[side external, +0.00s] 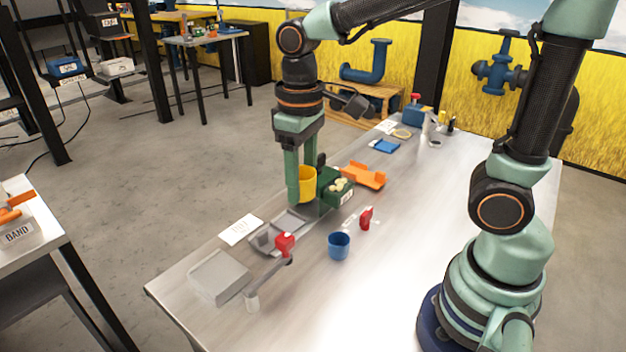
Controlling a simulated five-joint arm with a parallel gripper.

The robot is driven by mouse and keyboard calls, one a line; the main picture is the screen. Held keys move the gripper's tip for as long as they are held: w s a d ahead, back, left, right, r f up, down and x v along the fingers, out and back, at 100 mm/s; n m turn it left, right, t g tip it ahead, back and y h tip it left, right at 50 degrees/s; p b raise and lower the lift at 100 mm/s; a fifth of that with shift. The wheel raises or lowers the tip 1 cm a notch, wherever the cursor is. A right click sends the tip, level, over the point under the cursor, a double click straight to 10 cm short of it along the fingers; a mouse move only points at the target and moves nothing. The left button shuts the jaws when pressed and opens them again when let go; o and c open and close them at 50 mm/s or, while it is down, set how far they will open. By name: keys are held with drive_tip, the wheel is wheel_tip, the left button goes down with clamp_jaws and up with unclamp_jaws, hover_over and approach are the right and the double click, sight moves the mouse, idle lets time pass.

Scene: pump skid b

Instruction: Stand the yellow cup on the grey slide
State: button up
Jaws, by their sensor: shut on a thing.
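The yellow cup (308,179) is between the fingers of my gripper (302,194), which is shut on it. A finger covers part of the cup's left side. The cup looks upright and seems to hang above the table; its exact height is hard to tell. The grey slide (290,222) lies on the table just below and to the left of the cup in the picture. It has raised sides, and its front is partly behind a red-topped part.
A green bin (337,187) with pale round items stands right beside my gripper. An orange slide (363,176), a blue cup (339,246), a red-topped lever (285,244), a red part (366,218) and a flat grey tray (218,278) are nearby. The table's front right is clear.

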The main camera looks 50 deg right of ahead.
drive_tip(key=w+d+r+m, duration=0.1)
drive_tip(key=w+d+m, duration=0.3)
drive_tip(key=w+m, duration=0.4)
drive_tip(key=m, duration=0.8)
hover_over(288, 223)
wheel_tip(288, 223, down, 20)
drive_tip(key=shift+r, duration=0.1)
drive_tip(key=shift+s+f, duration=0.1)
drive_tip(key=shift+f, duration=0.1)
drive_tip(key=o, duration=1.3)
drive_tip(key=shift+r, duration=0.1)
